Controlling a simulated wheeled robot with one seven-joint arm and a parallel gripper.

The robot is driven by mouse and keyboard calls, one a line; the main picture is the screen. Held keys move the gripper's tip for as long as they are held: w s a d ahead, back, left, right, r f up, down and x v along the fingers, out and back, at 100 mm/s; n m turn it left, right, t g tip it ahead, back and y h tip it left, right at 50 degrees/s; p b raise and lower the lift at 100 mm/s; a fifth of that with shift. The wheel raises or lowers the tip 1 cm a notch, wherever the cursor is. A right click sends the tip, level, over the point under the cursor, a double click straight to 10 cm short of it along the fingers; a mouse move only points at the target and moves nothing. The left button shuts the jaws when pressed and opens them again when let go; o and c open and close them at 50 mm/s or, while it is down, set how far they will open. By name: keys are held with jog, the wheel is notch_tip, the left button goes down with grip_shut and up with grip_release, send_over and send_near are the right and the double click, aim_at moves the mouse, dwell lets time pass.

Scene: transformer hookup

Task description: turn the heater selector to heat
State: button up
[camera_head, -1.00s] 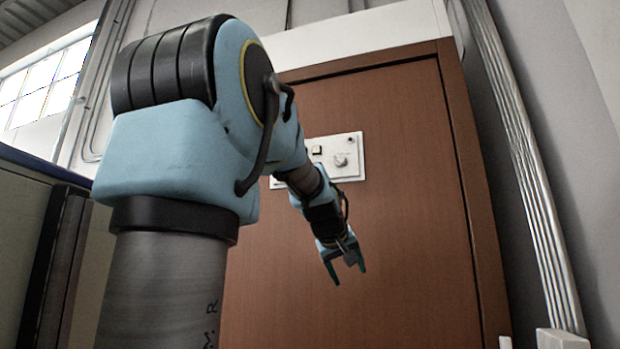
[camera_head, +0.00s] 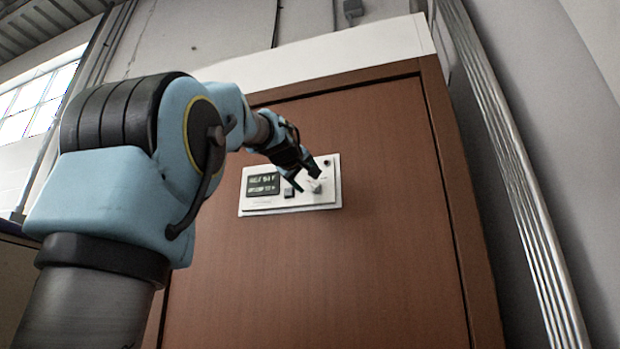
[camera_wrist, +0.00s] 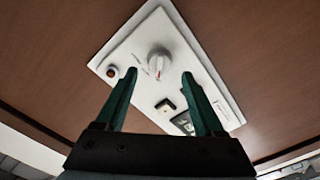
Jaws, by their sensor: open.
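The heater selector is a round white knob (camera_wrist: 159,62) on a white control panel (camera_wrist: 140,48), in the wrist view. Small marks sit around it, too small to read. In the head view the knob (camera_head: 314,186) is on the right part of the panel (camera_head: 290,203), close beside my gripper (camera_head: 307,182). In the wrist view my gripper (camera_wrist: 157,80) is open, with one green finger to each side below the knob. The knob appears ahead of the fingertips and between their lines; I cannot tell whether they touch it.
The panel also bears a dark display (camera_head: 263,184), a square button (camera_head: 289,193) and a small round part (camera_wrist: 112,71). It is mounted on a brown cabinet door (camera_head: 330,270). Metal conduits (camera_head: 520,170) run up the wall at the right.

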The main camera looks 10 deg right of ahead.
aim_at(312, 184)
jog(key=shift+p+x, duration=0.5)
jog(key=shift+x, duration=1.2)
grip_shut()
